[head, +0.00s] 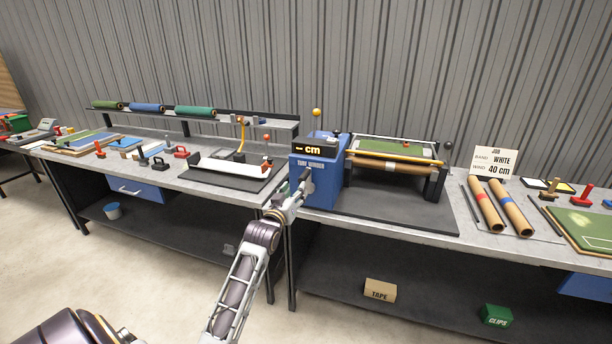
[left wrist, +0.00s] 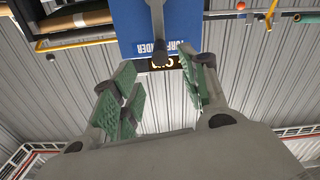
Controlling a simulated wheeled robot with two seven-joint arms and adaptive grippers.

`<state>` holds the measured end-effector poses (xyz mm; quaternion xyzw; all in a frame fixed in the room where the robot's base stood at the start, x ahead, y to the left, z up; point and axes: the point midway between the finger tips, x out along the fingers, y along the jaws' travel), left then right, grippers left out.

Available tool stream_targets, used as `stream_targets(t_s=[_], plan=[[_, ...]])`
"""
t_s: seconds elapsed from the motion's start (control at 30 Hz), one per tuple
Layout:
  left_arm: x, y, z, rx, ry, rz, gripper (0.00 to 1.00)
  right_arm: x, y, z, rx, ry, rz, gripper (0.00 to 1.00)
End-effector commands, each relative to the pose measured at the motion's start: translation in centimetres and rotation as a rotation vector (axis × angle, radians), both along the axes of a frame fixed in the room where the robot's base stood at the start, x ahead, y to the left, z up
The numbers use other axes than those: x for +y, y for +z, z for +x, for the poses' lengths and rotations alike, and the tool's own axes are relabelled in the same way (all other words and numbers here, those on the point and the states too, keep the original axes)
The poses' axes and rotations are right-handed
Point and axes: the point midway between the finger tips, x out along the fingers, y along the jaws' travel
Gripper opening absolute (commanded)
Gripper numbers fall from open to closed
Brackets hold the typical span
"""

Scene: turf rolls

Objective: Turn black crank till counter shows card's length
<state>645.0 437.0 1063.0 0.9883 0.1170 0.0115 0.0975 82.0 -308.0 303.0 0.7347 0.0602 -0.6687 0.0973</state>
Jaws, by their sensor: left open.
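The blue turf winder box (head: 318,192) stands on the bench, with a black counter (head: 314,149) on top. The counter shows "cm"; its figures are too small to read. The job card (head: 494,162) reads band WHITE, wind 40 cm. My left gripper (head: 304,184) is in front of the box's face. In the left wrist view my left gripper (left wrist: 158,78) is open, its green-padded fingers pointing at the box. A grey crank arm with a black knob (left wrist: 160,52) shows between the fingertips; I cannot tell whether they touch. My right gripper is out of view.
A turf roll and frame (head: 392,161) sit right of the box. Two brown tubes (head: 487,208) lie further right. A black tray (head: 226,180) with a white strip lies left. Boxes of tape (head: 380,291) and clips (head: 496,315) stand on the lower shelf.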

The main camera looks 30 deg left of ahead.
Motion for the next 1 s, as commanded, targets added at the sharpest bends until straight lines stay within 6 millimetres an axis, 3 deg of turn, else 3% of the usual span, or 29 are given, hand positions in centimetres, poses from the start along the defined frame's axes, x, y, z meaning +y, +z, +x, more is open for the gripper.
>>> stream_targets(t_s=[0.37,0.67,1.0], plan=[[0.8,0.1,3.1,-0.002,0.0,0.0,0.44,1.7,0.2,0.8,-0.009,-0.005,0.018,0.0],[1.4,0.1,5.8,-0.001,0.0,0.0,0.44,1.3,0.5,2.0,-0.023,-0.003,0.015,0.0],[2.1,0.0,8.7,0.0,0.0,0.0,0.44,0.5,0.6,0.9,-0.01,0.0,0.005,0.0]])
